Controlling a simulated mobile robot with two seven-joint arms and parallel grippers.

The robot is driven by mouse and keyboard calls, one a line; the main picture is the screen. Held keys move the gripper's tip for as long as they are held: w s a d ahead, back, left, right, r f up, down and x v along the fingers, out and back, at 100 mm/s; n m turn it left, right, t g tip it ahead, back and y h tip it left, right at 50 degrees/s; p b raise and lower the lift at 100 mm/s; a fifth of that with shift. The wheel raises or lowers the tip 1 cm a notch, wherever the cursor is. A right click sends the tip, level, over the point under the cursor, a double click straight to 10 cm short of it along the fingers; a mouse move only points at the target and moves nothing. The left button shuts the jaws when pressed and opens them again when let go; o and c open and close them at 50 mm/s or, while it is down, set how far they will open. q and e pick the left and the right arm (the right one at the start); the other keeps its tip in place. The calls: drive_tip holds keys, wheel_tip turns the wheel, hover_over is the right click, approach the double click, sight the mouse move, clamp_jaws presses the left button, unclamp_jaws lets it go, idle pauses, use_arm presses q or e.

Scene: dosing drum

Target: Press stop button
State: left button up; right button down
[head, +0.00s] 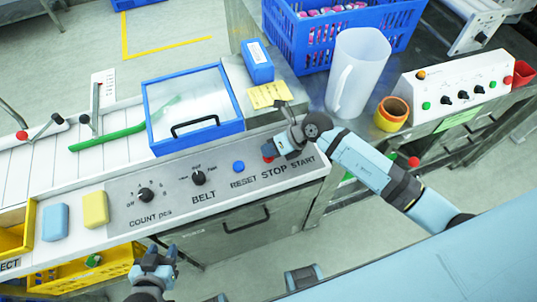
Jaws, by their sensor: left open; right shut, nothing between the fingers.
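The control panel (215,182) on the front of the machine carries labelled knobs, a blue RESET button (239,167) and the STOP and START labels. A red stop button (268,158) shows only in part above the STOP label; my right gripper hides the rest. My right gripper (272,148) is shut and empty, with its fingertips at the stop button; I cannot tell whether they touch it. The green start button is hidden. My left gripper (160,257) is open and empty, low in front of the panel.
A blue-framed clear lid (195,108) sits behind the panel. A blue crate (290,40), a white jug (357,75) and an orange cup (391,113) stand at the right. Blue and yellow blocks (95,209) lie at the left. A second control box (460,85) is far right.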

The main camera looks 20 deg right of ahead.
drive_tip(key=shift+f, duration=0.15)
idle(0.3)
drive_tip(key=shift+r+p, duration=0.8)
drive_tip(key=shift+r, duration=0.1)
wheel_tip(320, 180, up, 5)
drive_tip(key=p, duration=0.4)
drive_tip(key=shift+r, duration=0.1)
idle(0.4)
